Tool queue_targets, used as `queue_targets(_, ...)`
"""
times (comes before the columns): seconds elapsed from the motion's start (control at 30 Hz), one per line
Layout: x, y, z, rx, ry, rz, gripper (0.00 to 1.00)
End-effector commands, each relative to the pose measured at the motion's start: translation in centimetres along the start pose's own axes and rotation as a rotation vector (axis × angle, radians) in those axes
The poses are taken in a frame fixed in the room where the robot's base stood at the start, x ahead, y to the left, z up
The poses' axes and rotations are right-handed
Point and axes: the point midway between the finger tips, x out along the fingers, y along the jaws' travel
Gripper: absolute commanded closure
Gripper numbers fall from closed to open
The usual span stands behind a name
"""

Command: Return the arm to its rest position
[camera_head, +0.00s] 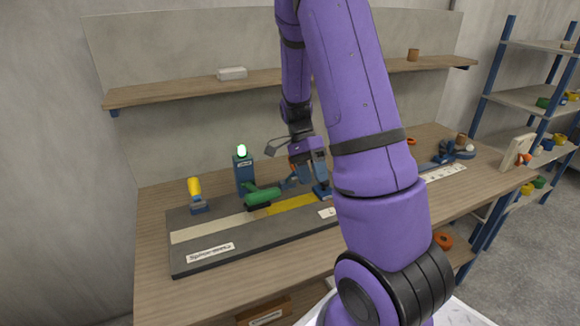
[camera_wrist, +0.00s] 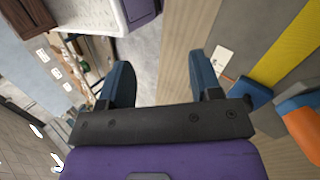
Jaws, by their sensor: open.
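My purple arm rises in front of the workbench (camera_head: 290,265) in the head view and hides part of it. My gripper (camera_head: 318,178) is over the dark laminating board (camera_head: 195,255), close to its yellow strip (camera_head: 292,204). In the wrist view my gripper (camera_wrist: 163,88) is open, with its two blue fingers apart and nothing between them. The yellow strip (camera_wrist: 290,45) and a white label (camera_wrist: 221,60) are to the right of the fingers there. Whether the fingertips touch anything cannot be told.
A green-handled roller (camera_head: 264,196) lies on the board beside a blue post with a lit green lamp (camera_head: 242,152). A yellow-topped holder (camera_head: 195,190) stands at the left. A wooden shelf (camera_head: 160,93) runs behind. A blue rack (camera_head: 490,90) stands at the right.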

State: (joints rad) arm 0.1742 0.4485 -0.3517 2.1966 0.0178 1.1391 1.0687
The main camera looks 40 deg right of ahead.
Motion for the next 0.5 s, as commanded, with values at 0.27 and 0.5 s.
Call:
queue_targets(0.27, -0.1, 0.0, 0.1, -0.004, 0.001, -0.003, 0.42)
queue_targets(0.5, -2.5, 1.5, 2.4, -0.15, 0.034, -0.098, 0.42)
